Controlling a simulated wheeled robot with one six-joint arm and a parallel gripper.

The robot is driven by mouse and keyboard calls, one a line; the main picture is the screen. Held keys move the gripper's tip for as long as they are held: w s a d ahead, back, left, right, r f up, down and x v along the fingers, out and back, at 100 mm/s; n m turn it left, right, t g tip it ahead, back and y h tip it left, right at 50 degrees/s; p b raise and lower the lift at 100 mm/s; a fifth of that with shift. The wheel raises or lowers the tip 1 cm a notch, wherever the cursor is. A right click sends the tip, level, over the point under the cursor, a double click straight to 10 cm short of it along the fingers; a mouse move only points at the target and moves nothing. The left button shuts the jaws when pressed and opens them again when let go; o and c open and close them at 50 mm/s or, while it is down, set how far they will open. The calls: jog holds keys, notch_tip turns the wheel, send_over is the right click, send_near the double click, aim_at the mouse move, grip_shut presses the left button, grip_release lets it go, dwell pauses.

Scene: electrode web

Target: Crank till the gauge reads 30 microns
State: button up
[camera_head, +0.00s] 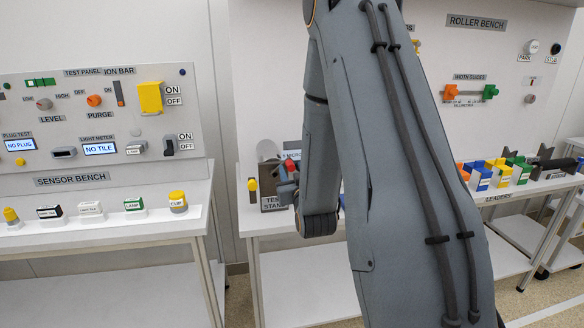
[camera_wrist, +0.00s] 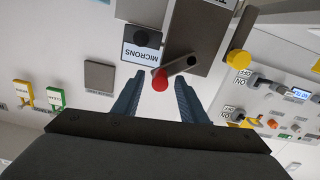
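The crank is a grey arm (camera_wrist: 181,66) with a red knob (camera_wrist: 160,82) on the dark test stand in the wrist view. My gripper (camera_wrist: 159,77) is open, with one finger on each side of the red knob and a gap to each finger. The gauge (camera_wrist: 141,52) is a small panel labelled MICRONS beside the crank, seen upside down; a dark round part covers where a number might be. In the head view, the gauge label (camera_head: 292,155) is partly cut off by my arm and its reading is not legible. My fingers are largely hidden there.
A yellow knob (camera_wrist: 238,63) sticks out beside the crank. The sensor bench (camera_head: 110,180) with its panel and several small blocks stands at left. Coloured leader blocks (camera_head: 501,174) stand at right on the roller bench. A floor gap separates the two benches.

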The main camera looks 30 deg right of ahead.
jog(key=shift+w+d, duration=0.15)
jog(key=shift+w, duration=0.45)
grip_shut()
